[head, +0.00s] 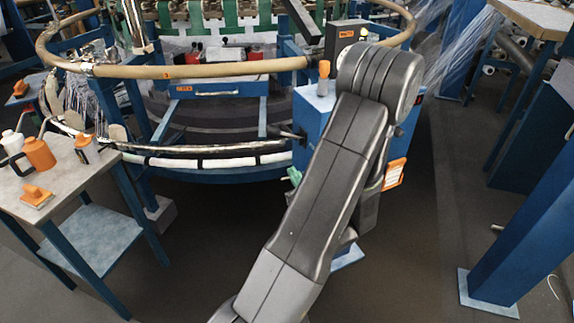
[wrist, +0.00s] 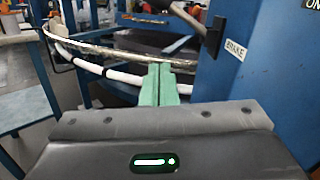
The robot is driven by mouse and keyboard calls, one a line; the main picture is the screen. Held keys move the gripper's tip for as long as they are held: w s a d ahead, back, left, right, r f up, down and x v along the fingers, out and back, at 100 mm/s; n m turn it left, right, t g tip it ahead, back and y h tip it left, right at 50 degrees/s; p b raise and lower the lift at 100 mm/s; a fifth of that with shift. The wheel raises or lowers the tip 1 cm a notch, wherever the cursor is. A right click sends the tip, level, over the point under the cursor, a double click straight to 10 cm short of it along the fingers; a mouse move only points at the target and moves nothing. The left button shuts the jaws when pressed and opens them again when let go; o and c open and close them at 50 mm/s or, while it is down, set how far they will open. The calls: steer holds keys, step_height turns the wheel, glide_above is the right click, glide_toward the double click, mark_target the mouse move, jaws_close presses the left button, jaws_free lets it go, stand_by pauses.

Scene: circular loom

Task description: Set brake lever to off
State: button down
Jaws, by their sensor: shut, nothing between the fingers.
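The brake lever (head: 289,134) sticks out to the left from the side of a blue cabinet (head: 313,112) in the head view. In the wrist view its black part (wrist: 214,37) shows at upper right, beside a white BRAKE label (wrist: 236,50) on the blue panel. My gripper (head: 293,177) is low beside the cabinet, below the lever, partly hidden by my arm. In the wrist view the green fingers (wrist: 160,84) are together and empty. They are apart from the lever, which appears above and to their right. No OFF marking is readable.
The loom's wooden ring (head: 215,70) and lower white-banded rail (head: 205,162) curve left of the cabinet. A side table (head: 65,185) with orange and white bottles stands at left. A blue post (head: 520,235) stands at right. Floor between cabinet and post is mostly clear.

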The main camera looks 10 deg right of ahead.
steer(key=shift+v, duration=0.9)
steer(key=shift+w, duration=0.15)
steer(key=w+a+f+n+p, duration=0.1)
steer(key=w+n+p, duration=0.1)
steer(key=w+n, duration=0.6)
steer(key=shift+w+a+f+g+y, duration=0.2)
steer(key=shift+w+f+g+y, duration=0.15)
steer(key=shift+w, duration=0.8)
